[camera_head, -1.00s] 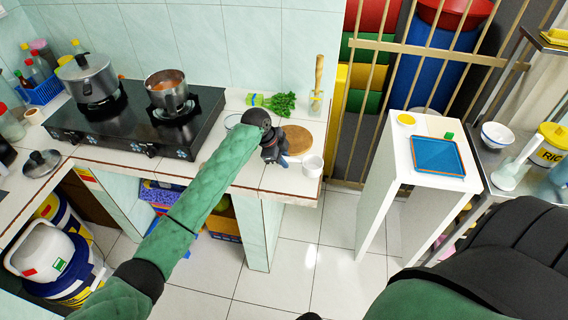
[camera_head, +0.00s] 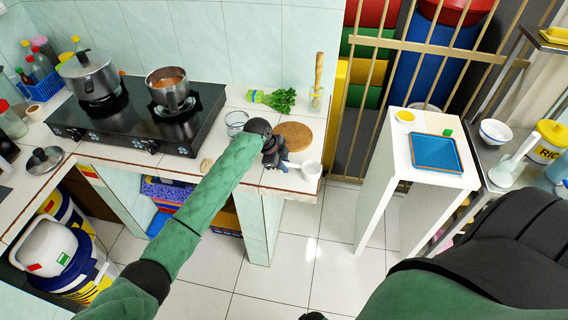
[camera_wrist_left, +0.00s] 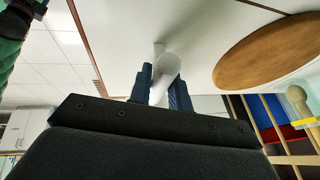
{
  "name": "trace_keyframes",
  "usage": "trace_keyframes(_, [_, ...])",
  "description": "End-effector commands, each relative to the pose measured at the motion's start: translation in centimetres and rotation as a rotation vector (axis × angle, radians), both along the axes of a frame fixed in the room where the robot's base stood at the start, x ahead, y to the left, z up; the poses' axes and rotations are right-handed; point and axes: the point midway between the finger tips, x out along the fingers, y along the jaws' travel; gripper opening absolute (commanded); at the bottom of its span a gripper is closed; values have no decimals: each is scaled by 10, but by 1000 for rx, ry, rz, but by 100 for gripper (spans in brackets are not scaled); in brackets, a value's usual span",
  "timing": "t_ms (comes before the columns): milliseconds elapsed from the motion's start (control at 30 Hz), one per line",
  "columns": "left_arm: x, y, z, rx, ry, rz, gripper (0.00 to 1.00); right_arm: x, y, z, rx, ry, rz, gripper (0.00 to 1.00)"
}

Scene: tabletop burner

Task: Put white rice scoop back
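My left gripper (camera_head: 283,164) is at the front right of the counter. Its blue fingers (camera_wrist_left: 160,92) are close around the handle of the white rice scoop. The scoop's cup-shaped bowl (camera_head: 311,170) sticks out just right of the fingertips, near the counter's front edge. In the left wrist view the white scoop (camera_wrist_left: 166,66) runs forward from between the fingers. I cannot tell whether its bowl touches the counter.
A round wooden board (camera_head: 294,136) lies just behind my gripper. A glass bowl (camera_head: 237,122) and green vegetables (camera_head: 279,101) lie nearby. The black burner (camera_head: 130,125) holds two pots on the left. A rice container (camera_head: 551,143) stands far right.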

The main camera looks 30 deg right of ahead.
Motion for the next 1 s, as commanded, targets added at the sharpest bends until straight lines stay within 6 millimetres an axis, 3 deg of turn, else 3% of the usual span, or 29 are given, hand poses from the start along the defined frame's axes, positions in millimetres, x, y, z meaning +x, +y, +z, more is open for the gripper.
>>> trace_keyframes(33, [0, 0, 0, 0, 0, 0, 28, 1, 0, 1, 0, -2, 0, 56])
trace_keyframes(100, [0, 0, 0, 0, 0, 0, 40, 1, 0, 0, 0, -1, 0, 56])
trace_keyframes(567, [1, 2, 6, 0, -1, 1, 40, -1, -3, -5, -3, 3, 1, 56])
trace_keyframes(767, [4, 14, 30, -2, -3, -1, 40, 7, 11, 17, 10, 10, -5, 56])
trace_keyframes(1000, [8, 34, 72, -1, -2, 0, 40, 16, 19, 46, 18, 30, -10, 56])
